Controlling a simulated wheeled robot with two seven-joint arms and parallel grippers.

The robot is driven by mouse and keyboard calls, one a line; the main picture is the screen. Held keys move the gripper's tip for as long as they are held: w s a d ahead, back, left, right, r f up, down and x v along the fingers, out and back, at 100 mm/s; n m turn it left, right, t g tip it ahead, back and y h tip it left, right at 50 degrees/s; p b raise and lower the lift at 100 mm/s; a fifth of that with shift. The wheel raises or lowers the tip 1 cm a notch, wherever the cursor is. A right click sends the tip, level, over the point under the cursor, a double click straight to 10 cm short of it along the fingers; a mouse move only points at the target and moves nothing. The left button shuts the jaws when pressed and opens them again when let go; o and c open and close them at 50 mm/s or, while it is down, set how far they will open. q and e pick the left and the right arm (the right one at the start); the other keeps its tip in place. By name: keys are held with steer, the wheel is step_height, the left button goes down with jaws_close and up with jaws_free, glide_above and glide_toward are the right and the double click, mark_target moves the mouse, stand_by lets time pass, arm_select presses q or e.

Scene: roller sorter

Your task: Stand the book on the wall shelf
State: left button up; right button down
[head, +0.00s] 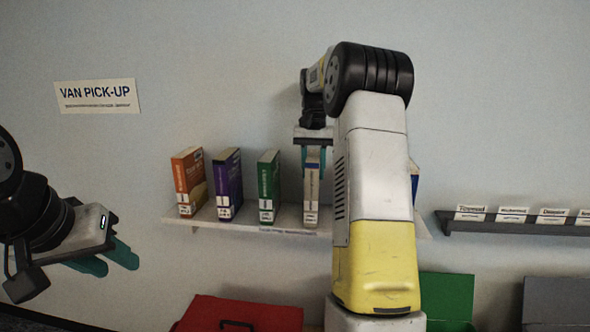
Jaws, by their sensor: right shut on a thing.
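The wall shelf (280,229) is a pale board on the wall behind my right arm. My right gripper (313,158) points down with its teal fingers on either side of the top of a book with a pale spine (311,195), and is shut on it. This book is upright, its lower end at the shelf board; whether it touches the board is hard to tell. My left gripper (119,264) is off to the left, away from the shelf, its teal fingers apart and empty.
On the shelf stand an orange book (187,181), a purple book (227,184) and a green book (268,187). A blue book (415,180) is mostly hidden by my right arm. A dark ledge (460,226) with labels is at right. Red (240,313) and green (447,296) bins stand below.

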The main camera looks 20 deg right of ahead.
mark_target(314, 156)
steer(key=shift+f, duration=0.15)
steer(key=c, duration=0.9)
jaws_free()
step_height(314, 156, up, 8)
steer(key=shift+f, duration=0.1)
steer(key=s+a+r+n+t+y, duration=0.1)
steer(key=s+a+r+n+t, duration=0.1)
steer(key=s+a, duration=0.4)
steer(key=s+a+r+n+t, duration=0.1)
steer(key=s+a, duration=0.2)
steer(key=s, duration=0.6)
steer(key=s+a+f+n+t, duration=0.1)
steer(key=s+a+f, duration=0.1)
steer(key=s, duration=0.3)
steer(key=s+a+f+n+t, duration=0.1)
steer(key=s+a+f, duration=0.2)
steer(key=s+f, duration=0.1)
steer(key=s+a+f+t+y, duration=0.1)
steer(key=s+a+f, duration=0.1)
steer(key=s, duration=0.4)
steer(key=shift+s+a+f+n, duration=0.15)
steer(key=shift+f+n, duration=0.25)
steer(key=shift+f, duration=0.2)
